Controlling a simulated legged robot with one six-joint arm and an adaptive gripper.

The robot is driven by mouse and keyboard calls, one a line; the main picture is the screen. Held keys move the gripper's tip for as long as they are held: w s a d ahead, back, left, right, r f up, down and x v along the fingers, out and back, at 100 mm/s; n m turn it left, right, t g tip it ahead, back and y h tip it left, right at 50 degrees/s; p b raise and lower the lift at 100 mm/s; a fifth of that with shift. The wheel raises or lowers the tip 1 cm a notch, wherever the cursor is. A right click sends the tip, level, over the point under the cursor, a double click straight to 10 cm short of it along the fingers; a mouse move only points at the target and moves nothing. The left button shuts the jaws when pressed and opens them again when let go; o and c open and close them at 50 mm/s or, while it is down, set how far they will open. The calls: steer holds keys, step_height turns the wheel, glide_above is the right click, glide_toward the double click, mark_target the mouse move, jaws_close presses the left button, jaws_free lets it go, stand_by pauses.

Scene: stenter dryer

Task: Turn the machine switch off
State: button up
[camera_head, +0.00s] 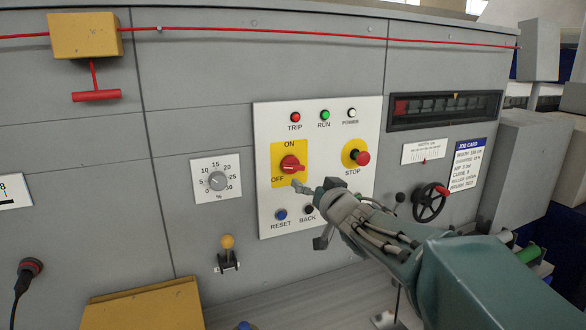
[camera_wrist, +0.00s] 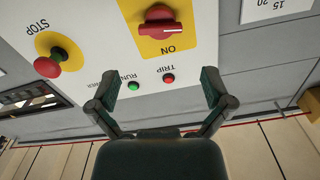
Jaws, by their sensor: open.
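The machine switch is a red rotary knob (camera_head: 291,164) on a yellow plate marked ON above and OFF at lower left. In the wrist view, which is upside down, the knob (camera_wrist: 158,22) is at the top centre. My gripper (camera_head: 309,214) is in front of the panel, just below and right of the switch in the head view. In the wrist view my gripper (camera_wrist: 160,82) has its two fingers spread, with nothing between them, apart from the knob.
A red STOP button (camera_head: 362,158) sits right of the switch. RESET (camera_head: 281,215) and BACK (camera_head: 308,209) buttons are below it, close to my gripper. A dial (camera_head: 217,181) is left, a yellow-topped lever (camera_head: 228,242) lower left and a black handwheel (camera_head: 430,203) right.

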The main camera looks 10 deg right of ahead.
mark_target(295, 169)
steer(key=w, duration=0.3)
steer(key=w+a, duration=0.1)
steer(key=w, duration=0.3)
steer(key=w+a, duration=0.1)
steer(key=w, duration=0.2)
steer(key=shift+w+a, duration=0.1)
steer(key=shift+w, duration=0.1)
steer(key=c, duration=0.9)
